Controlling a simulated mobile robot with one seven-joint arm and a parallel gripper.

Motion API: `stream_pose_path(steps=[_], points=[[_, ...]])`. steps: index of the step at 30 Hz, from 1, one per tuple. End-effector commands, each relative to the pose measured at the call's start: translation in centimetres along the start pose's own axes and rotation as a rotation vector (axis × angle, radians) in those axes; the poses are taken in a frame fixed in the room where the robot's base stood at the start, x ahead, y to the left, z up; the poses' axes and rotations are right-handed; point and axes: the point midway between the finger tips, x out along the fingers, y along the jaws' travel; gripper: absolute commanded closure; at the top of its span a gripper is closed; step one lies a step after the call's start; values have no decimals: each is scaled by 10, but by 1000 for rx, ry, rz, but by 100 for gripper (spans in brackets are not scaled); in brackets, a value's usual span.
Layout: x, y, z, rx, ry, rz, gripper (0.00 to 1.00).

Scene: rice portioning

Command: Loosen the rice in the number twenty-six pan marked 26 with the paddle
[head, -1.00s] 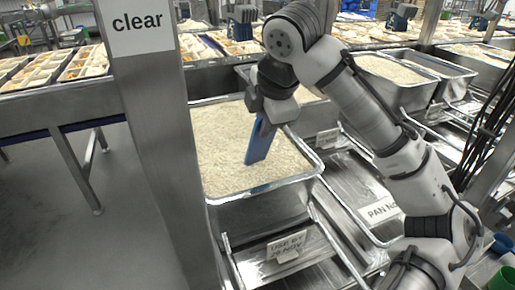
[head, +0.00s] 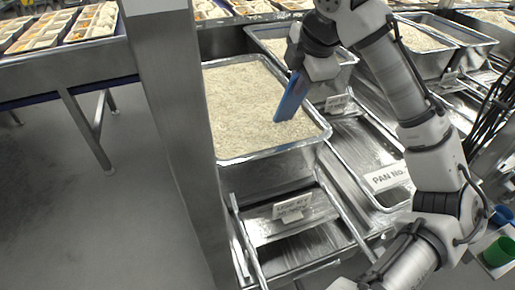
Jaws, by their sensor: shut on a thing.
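A blue paddle (head: 291,97) is held by my gripper (head: 302,72), which is shut on its upper end. The paddle slants down to the left over the near metal pan, and its lower tip is at or just above the rice (head: 245,105). I cannot tell if it touches. The near pan (head: 275,152) is filled with pale rice with a fairly even surface. No number 26 is readable on this pan. A small card (head: 292,206) hangs below its front, with print too blurred to read now.
A steel post (head: 175,120) stands close on the pan's left. More rice pans (head: 420,38) stand behind and to the right. A "PAN No." label (head: 385,178) lies on the rack at right. Blue and green cups (head: 498,251) are at lower right. Food trays (head: 95,20) line a conveyor at the back left.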

Motion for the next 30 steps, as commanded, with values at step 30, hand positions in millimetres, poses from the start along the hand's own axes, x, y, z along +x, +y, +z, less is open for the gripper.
stream_pose_path(steps=[30], points=[[0,1,-75,-4,1,1,100]])
